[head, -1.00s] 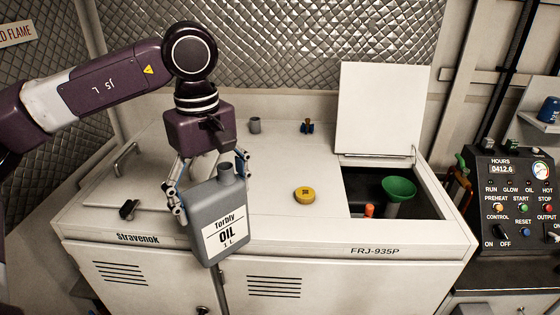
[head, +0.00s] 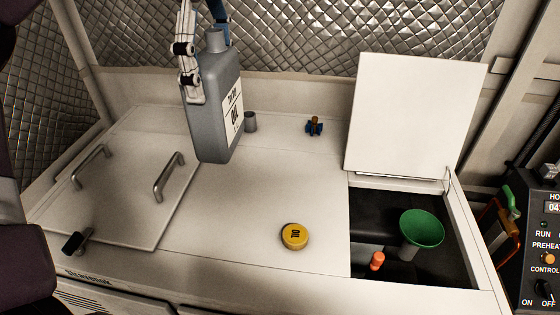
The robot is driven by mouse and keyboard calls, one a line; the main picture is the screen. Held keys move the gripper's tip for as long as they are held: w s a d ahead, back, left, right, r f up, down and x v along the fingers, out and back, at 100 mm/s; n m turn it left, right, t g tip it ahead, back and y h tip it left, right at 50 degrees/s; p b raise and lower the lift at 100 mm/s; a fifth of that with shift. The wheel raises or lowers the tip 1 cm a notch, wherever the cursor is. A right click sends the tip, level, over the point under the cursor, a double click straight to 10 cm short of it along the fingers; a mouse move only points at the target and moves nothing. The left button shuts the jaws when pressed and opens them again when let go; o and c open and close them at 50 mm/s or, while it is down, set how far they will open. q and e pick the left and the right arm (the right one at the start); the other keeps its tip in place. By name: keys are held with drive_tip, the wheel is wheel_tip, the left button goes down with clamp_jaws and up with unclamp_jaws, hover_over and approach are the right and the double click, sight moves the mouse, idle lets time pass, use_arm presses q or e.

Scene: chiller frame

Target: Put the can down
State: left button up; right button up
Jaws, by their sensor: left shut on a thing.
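A grey oil can (head: 206,125) with a white label and an open neck is in the head view, left of centre. My left gripper (head: 204,65) comes down from the top edge and is shut on the can near its top. The can is nearly upright. It appears held above the white cabinet top (head: 245,190); whether its base touches the top I cannot tell. My right gripper does not show.
A yellow cap (head: 295,236) lies on the cabinet top. The raised white lid (head: 412,115) bounds an open bay with a green funnel (head: 421,228) and an orange-topped part (head: 377,260). A handled panel (head: 120,200) is at left.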

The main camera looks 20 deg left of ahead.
sight(209, 119)
use_arm(q)
drive_tip(key=shift+s+f, duration=0.1)
drive_tip(key=shift+s, duration=0.1)
drive_tip(key=f+b, duration=0.1)
drive_tip(key=f, duration=0.1)
drive_tip(key=s+f+b, duration=0.1)
drive_tip(key=f, duration=0.1)
drive_tip(key=s+f, duration=0.1)
drive_tip(key=f, duration=0.2)
drive_tip(key=shift+s+b, duration=0.1)
drive_tip(key=shift+b, duration=0.3)
drive_tip(key=f, duration=0.2)
drive_tip(key=w+f, duration=0.1)
drive_tip(key=f, duration=0.1)
drive_tip(key=shift+a, duration=0.1)
wheel_tip(209, 119, down, 2)
drive_tip(key=shift+f+p, duration=0.15)
drive_tip(key=shift+p, duration=0.3)
drive_tip(key=shift+s+f, duration=0.1)
drive_tip(key=shift+f, duration=0.2)
drive_tip(key=shift+f+p, duration=0.4)
drive_tip(key=shift+f, duration=2.05)
drive_tip(key=o, duration=2)
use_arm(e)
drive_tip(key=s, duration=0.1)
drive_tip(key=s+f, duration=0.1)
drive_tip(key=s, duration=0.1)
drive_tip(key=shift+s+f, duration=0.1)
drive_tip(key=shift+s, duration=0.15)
